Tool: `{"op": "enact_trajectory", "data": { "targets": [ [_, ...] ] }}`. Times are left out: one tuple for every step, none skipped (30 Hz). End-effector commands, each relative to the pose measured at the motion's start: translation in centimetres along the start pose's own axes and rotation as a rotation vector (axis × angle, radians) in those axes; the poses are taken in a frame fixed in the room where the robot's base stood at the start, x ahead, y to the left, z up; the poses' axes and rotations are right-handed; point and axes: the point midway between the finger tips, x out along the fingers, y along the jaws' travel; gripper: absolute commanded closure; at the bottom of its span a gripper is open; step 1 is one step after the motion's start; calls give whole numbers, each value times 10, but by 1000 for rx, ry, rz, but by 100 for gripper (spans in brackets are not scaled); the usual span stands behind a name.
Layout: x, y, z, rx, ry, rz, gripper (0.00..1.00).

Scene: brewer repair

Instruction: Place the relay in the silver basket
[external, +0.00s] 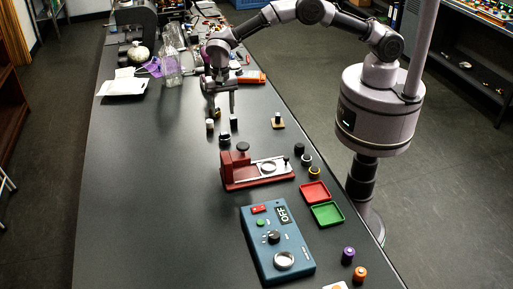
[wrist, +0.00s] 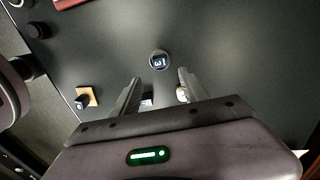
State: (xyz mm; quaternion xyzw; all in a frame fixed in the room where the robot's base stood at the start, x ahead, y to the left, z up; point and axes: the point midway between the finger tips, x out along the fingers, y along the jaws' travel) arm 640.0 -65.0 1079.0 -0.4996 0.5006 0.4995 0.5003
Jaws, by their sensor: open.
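My gripper (external: 222,112) is open and empty above the dark table, fingers pointing down. In the wrist view its two fingers (wrist: 160,76) are apart. A round dark piece with a light marked top (wrist: 159,59) lies just beyond the fingertips; it also shows in the external view (external: 224,138). Two small pale-topped pieces stand near the fingers, one at left (external: 210,124) and one at right (external: 234,122). I cannot tell which piece is the relay. A silver round dish (external: 285,260) sits on the blue device, and a silver ring (external: 267,167) on the red device.
A small piece on a tan square (external: 278,122) is to the right. The red device (external: 240,176), red tray (external: 315,192), green tray (external: 327,214) and blue device (external: 262,236) stand nearer the camera. Clutter fills the far end. The table's left side is clear.

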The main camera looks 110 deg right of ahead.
Motion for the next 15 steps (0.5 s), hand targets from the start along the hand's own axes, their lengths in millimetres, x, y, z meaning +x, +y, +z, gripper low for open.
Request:
{"op": "enact_trajectory", "data": {
  "targets": [
    [0, 0, 0, -1, 0, 0, 48],
    [-2, 0, 0, -4, 0, -3, 48],
    [-6, 1, 2, -18, -2, -10, 48],
    [-14, 3, 4, -38, -3, -21, 48],
    [-24, 6, 7, -66, -6, -35, 48],
    [-42, 13, 12, -117, -10, -60, 48],
    [-57, 22, 17, -164, -13, -82, 48],
    [-73, 34, 23, -219, -15, -108, 48],
    [-93, 54, 32, -296, -16, -143, 48],
    [-106, 70, 38, -355, -16, -170, 48],
    [-118, 89, 44, -413, -13, -197, 48],
    [-132, 117, 52, -492, -8, -236, 48],
    [-139, 139, 58, -552, -2, -264, 48],
    [-144, 163, 64, -612, 6, -295, 48],
    [-145, 196, 71, -693, 18, -334, 48]
  ]
}}
